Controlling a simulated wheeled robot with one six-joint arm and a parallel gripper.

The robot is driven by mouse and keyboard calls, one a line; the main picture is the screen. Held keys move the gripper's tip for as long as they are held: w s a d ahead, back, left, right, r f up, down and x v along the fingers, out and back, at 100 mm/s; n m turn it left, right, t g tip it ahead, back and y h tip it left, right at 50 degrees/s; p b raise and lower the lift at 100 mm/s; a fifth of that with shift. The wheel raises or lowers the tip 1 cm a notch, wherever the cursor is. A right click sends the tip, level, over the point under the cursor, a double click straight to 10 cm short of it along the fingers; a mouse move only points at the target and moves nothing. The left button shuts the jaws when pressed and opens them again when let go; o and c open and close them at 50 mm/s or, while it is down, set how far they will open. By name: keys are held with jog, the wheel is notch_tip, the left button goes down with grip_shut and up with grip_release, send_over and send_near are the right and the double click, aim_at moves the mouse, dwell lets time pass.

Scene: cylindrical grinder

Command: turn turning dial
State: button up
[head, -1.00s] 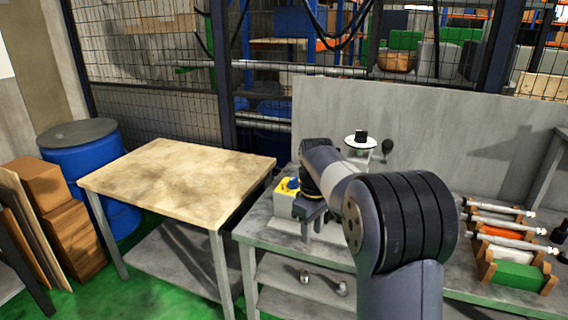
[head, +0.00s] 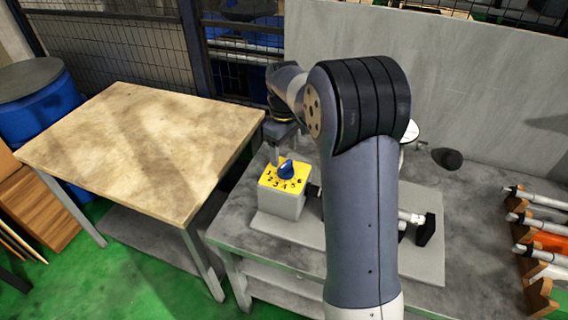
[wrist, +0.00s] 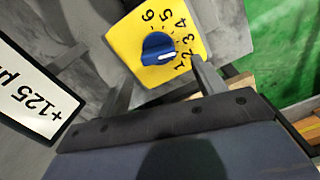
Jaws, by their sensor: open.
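The turning dial is a blue knob (head: 287,169) on a yellow plate (head: 270,180) marked with numbers, on top of a grey box. In the wrist view the blue knob (wrist: 158,48) has a white mark pointing right, roughly toward the 2. The yellow plate (wrist: 128,42) shows the numbers 1 to 6 around it. My gripper (head: 284,150) is just behind the dial in the head view. In the wrist view my gripper (wrist: 164,86) is open, its fingers apart on either side below the knob, with nothing between them. I see no contact with the knob.
A white sign reading +125 (wrist: 35,90) is close at the left in the wrist view. A wooden-topped table (head: 140,140) stands left of the grey bench (head: 470,215). Racked cylindrical parts (head: 540,220) are at the right. My arm hides part of the grinder.

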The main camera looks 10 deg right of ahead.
aim_at(284, 164)
notch_tip(284, 164, down, 6)
jog(key=shift+r+p, duration=0.1)
jog(key=shift+p, duration=0.2)
jog(key=shift+c, duration=0.3)
jog(key=c, duration=0.9)
